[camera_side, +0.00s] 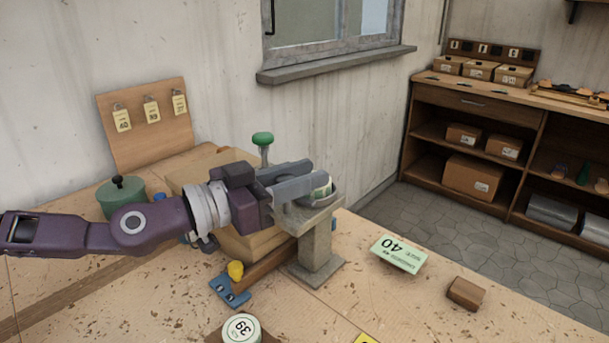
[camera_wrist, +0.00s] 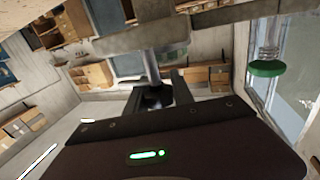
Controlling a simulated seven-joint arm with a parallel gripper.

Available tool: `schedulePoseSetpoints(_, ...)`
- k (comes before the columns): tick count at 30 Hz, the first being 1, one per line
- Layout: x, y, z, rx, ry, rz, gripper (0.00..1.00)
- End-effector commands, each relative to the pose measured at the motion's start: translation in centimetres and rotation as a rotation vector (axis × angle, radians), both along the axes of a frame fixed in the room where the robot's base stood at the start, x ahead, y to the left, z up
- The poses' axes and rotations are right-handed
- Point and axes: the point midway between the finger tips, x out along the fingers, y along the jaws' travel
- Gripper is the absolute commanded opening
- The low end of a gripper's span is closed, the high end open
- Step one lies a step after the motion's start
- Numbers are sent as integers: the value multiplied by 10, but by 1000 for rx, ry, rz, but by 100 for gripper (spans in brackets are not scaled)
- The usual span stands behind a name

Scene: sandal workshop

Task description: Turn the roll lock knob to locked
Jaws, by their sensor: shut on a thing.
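My gripper (camera_side: 308,182) reaches in from the left, over the top of a grey stand (camera_side: 318,240) on the bench. Its jaws are shut on a pale round piece with a green mark (camera_side: 323,187), in a shallow grey dish-like top. The fingers hide most of this piece, and its turn position cannot be read. I cannot tell for certain that it is the roll lock knob. A green mushroom-shaped knob (camera_side: 263,139) stands upright on a thin stem behind my gripper, apart from it. It also shows in the wrist view (camera_wrist: 265,68).
A yellow knob (camera_side: 235,270) and a blue plate (camera_side: 229,291) lie left of the stand. A green lidded pot (camera_side: 121,197) stands at the left.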

Motion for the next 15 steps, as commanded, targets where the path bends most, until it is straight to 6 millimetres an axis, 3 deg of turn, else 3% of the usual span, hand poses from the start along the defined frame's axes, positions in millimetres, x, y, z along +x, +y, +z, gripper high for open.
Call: schedulePoseSetpoints(15, 7, 7, 3, -1, -6, 468, 0)
